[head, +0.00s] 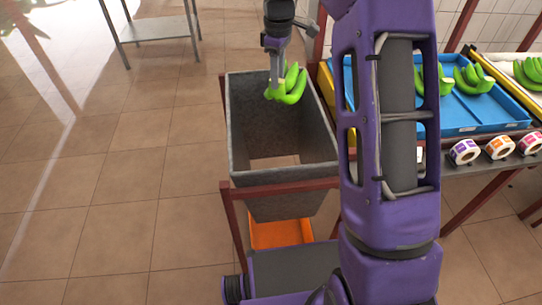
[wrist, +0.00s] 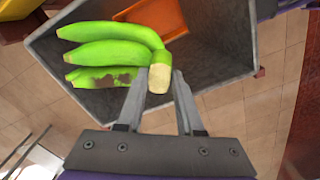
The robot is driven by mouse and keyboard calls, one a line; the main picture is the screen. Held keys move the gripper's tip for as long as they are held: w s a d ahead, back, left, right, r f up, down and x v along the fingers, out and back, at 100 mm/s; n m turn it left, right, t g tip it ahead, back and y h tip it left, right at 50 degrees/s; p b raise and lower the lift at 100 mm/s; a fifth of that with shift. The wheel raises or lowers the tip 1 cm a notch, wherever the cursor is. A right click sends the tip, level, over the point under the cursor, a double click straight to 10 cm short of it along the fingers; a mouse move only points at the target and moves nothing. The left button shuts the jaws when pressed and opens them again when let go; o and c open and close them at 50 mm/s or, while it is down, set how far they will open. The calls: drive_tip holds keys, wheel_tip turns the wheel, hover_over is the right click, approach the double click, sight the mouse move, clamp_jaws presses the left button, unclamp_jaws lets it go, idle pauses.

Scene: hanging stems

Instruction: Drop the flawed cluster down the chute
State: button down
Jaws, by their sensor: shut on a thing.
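A green banana cluster (wrist: 112,50) hangs from my gripper (wrist: 165,75), which is shut on its pale cut crown. One banana has a brown, scarred patch, seen in the wrist view. In the head view the cluster (head: 290,86) is over the open top of the grey chute (head: 240,125), near its far side. My gripper (head: 275,78) points down there. The chute is a tapered, open-bottomed hopper in a dark red frame. Through its bottom opening the wrist view shows part of an orange tray (wrist: 160,16).
The orange tray (head: 281,233) lies beneath the chute. To the right, a blue tray (head: 487,113) holds several green clusters, and label rolls (head: 499,147) stand in front of it. A metal side table (head: 158,28) stands at the back left. The tiled floor on the left is clear.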

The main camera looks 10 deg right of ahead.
sight(277, 93)
drive_tip(key=shift+f+b, duration=2.2)
drive_tip(key=shift+f, duration=0.5)
drive_tip(key=shift+c, duration=2.4)
unclamp_jaws()
drive_tip(key=shift+s+f, duration=0.1)
drive_tip(key=shift+f, duration=0.05)
wheel_tip(277, 93, up, 18)
drive_tip(key=p, duration=0.3)
drive_tip(key=shift+f, duration=0.15)
